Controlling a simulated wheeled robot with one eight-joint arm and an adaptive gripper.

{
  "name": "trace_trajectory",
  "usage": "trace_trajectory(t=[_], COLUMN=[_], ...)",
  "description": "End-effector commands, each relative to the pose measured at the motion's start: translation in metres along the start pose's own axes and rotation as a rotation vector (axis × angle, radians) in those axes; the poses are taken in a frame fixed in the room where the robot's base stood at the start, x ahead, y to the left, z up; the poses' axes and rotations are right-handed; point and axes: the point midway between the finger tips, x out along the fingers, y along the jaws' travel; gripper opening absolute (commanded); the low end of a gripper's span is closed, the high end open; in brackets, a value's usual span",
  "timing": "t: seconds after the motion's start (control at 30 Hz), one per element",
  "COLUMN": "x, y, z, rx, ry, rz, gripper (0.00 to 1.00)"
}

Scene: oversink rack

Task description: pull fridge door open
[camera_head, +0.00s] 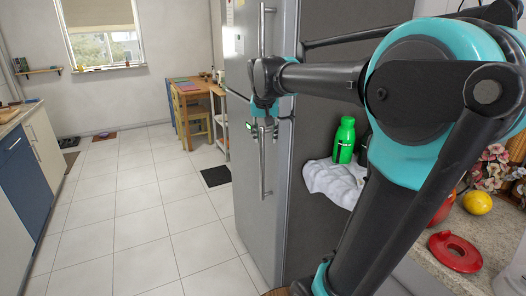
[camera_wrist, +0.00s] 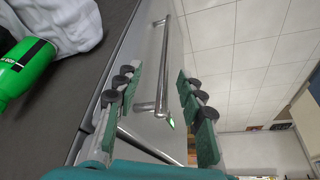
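The silver fridge (camera_head: 243,185) stands in the middle of the head view, and its door appears closed. It has a long upper handle (camera_head: 262,35) and a lower vertical bar handle (camera_head: 263,175), which also shows in the wrist view (camera_wrist: 163,60). My gripper (camera_head: 262,132) is at the door front, near the upper end of the lower handle. In the wrist view my gripper (camera_wrist: 160,105) has its fingers spread, one on each side of the handle's end, with a visible gap. Contact with the handle cannot be told. My arm hides part of the fridge's side.
A wooden table (camera_head: 205,90) and chair stand behind. The tiled floor (camera_head: 150,215) left of the fridge is clear.

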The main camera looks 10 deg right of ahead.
Motion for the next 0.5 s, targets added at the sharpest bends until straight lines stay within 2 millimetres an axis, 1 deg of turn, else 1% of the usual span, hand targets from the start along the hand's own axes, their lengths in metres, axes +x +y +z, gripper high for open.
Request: trace_trajectory(t=[0.03,0.1,0.2,0.23,0.37,0.5], x=[-0.015,-0.029,-0.042,-0.043,-0.039,-0.018], y=[-0.008,-0.014,-0.019,-0.019,-0.021,-0.020], z=[-0.014,-0.027,-0.037,-0.039,-0.042,-0.042], rx=[0.008,0.024,0.037,0.040,0.045,0.045], ry=[0.003,0.005,0.009,0.009,0.010,0.010], rz=[0.004,0.009,0.015,0.015,0.017,0.017], gripper=[0.39,0.39,0.39,0.39,0.39,0.39])
